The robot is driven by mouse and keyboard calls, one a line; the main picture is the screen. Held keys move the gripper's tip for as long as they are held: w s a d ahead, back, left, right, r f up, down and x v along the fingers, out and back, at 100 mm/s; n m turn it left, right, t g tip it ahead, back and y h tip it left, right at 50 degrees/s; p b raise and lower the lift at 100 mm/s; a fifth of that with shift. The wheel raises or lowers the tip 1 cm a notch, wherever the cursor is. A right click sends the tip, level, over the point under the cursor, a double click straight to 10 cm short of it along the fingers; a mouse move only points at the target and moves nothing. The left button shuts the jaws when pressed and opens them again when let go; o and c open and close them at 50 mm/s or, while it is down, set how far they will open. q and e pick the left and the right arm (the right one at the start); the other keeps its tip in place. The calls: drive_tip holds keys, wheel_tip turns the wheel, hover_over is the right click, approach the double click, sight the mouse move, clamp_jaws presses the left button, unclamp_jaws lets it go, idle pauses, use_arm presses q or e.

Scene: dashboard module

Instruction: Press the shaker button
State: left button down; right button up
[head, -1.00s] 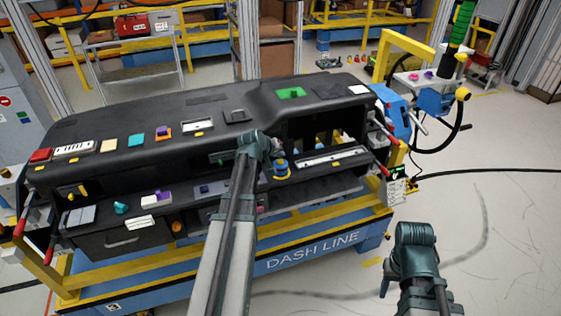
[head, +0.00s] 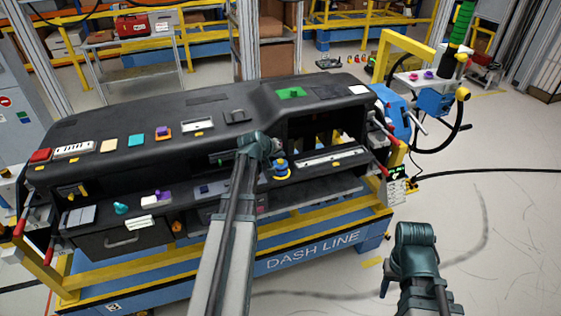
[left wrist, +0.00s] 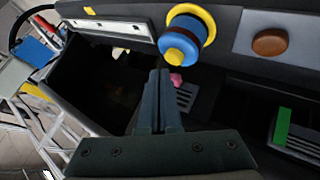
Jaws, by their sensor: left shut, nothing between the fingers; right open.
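In the left wrist view a blue knob (left wrist: 184,39) with a yellow tip and a yellow ring stands just beyond my left fingertips. It also shows in the head view (head: 281,168), right of my left gripper. A round brown button (left wrist: 270,42) sits on a grey plate to its right in the wrist view. No readable label tells which is the shaker button. My left gripper (left wrist: 157,80) is shut and empty, below the blue knob in its view; contact is not visible. In the head view the left gripper (head: 258,146) hides its own fingertips. My right gripper (head: 413,242) is open, away from the dashboard.
The black dashboard (head: 90,128) rests on a yellow and blue stand (head: 315,243) and carries several small coloured parts. A white bar (head: 330,158) lies right of the blue knob. In the left wrist view a dark open recess (left wrist: 85,80) lies left of my fingers. Clear floor surrounds my right gripper.

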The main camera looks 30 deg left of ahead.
sight(280, 164)
use_arm(q)
drive_tip(key=shift+f, duration=0.1)
drive_tip(key=shift+f+b, duration=0.35)
drive_tip(key=shift+b, duration=0.05)
drive_tip(key=shift+f+b, duration=0.4)
idle(0.8)
drive_tip(key=shift+r, duration=0.15)
drive_tip(key=shift+r+p, duration=0.7)
drive_tip(key=shift+p, duration=0.15)
wheel_tip(280, 164, up, 5)
drive_tip(key=p, duration=0.5)
drive_tip(key=shift+r, duration=0.1)
